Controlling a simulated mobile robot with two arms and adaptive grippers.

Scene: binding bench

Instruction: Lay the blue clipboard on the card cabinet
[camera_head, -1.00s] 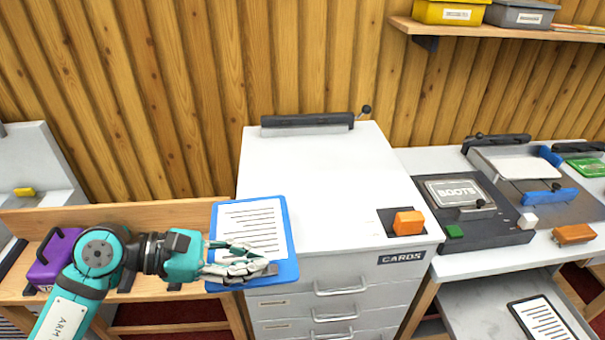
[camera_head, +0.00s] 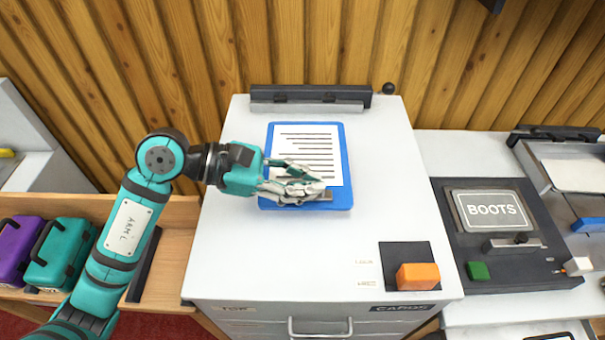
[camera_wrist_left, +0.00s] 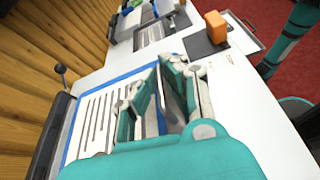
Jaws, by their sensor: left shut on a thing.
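The blue clipboard (camera_head: 339,170) has a white lined sheet on it and is over the white top of the card cabinet (camera_head: 225,240), toward the back middle. Whether it touches the top or hovers just above it, I cannot tell. My left gripper (camera_head: 318,190) is shut on the clipboard's near edge, at its metal clip. In the left wrist view the clipboard (camera_wrist_left: 68,145) extends to the left of the fingers, with the cabinet top (camera_wrist_left: 245,100) around it. My right gripper is not in view.
An orange block (camera_head: 418,276) on a black plate sits at the cabinet's front right. A dark bar (camera_head: 310,94) with a knob lies along the back edge. The BOOTS device (camera_head: 495,210) stands to the right. Teal (camera_head: 62,255) and purple (camera_head: 14,248) cases stand at left.

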